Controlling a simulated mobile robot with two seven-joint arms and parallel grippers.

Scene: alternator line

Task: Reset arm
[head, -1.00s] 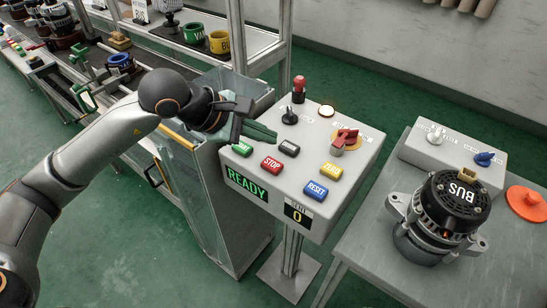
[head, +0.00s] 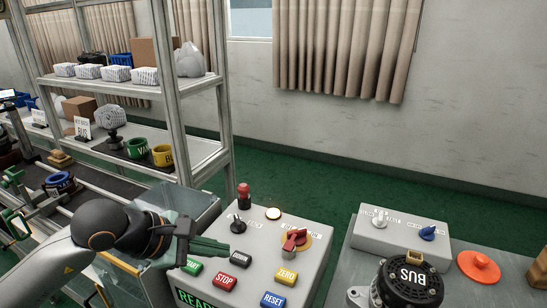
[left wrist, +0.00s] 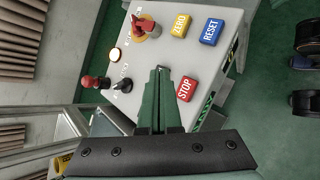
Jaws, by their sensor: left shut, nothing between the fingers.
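My left gripper (head: 212,246) is shut and empty. It hovers at the left part of the grey control box, over the button rows. In the left wrist view its green fingers (left wrist: 158,88) lie together, in front of the box top. The control box (head: 314,262) carries a red STOP button (head: 225,281), a green button (head: 191,266), a dark button (head: 240,259), a yellow ZERO button (head: 286,277) and a blue RESET button (head: 272,299). A red rotary handle (head: 295,238) sits on a yellow disc. STOP also shows in the left wrist view (left wrist: 186,89). My right gripper is not in view.
A metal shelf (head: 180,95) with boxes and coloured cups stands at left. A clear bin (head: 190,205) stands behind my left arm.

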